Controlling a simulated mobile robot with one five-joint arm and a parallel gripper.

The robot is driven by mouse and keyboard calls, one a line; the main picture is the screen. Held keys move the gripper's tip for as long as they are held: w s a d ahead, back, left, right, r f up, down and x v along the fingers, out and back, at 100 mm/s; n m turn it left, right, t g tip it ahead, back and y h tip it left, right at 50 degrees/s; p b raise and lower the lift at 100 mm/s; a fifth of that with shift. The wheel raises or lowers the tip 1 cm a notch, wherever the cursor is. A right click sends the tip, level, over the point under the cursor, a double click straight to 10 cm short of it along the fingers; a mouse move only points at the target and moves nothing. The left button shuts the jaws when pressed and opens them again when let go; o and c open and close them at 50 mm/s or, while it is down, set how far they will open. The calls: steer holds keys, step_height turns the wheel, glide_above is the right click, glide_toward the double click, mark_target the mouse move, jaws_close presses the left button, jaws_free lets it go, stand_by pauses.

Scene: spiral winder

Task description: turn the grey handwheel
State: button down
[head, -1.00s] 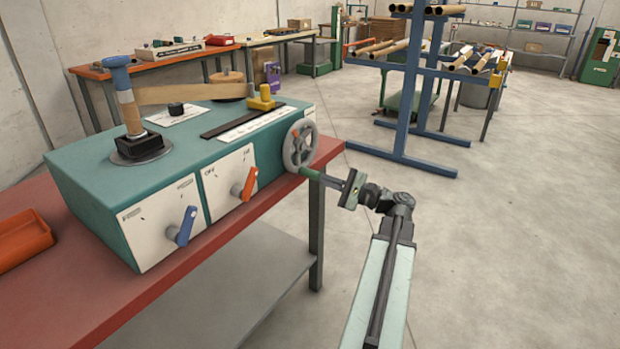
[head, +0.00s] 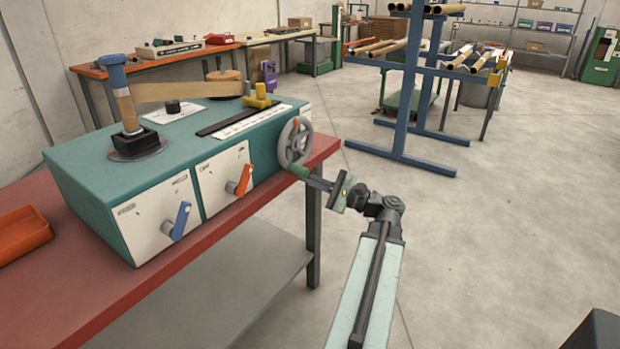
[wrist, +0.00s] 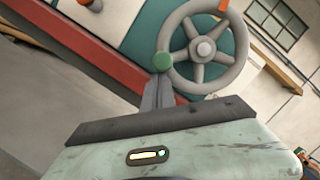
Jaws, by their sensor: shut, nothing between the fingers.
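The grey handwheel (head: 295,141) is on the right end of the teal winder box (head: 222,152). It fills the upper right of the wrist view, with its spoked rim (wrist: 242,50) facing me. A green handle (wrist: 163,62) stands out from the rim, at the wheel's lower left there and at its bottom in the head view (head: 298,171). My gripper (wrist: 160,79) is shut and empty, its fingertips right by the green handle. The head view also shows my gripper (head: 312,179) there. I cannot tell whether they touch.
The winder stands on a red bench (head: 85,300) with a lower grey shelf (head: 225,290). Blue (head: 176,221) and orange (head: 240,180) knobs are on its front. A blue rack (head: 405,120) with tubes stands behind. The floor (head: 490,230) to the right is clear.

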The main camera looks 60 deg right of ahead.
steer(key=shift+f, duration=0.1)
step_height(320, 180, down, 4)
steer(key=d+b, duration=0.2)
steer(key=b, duration=0.3)
steer(key=v, duration=1)
steer(key=shift+a+r, duration=0.2)
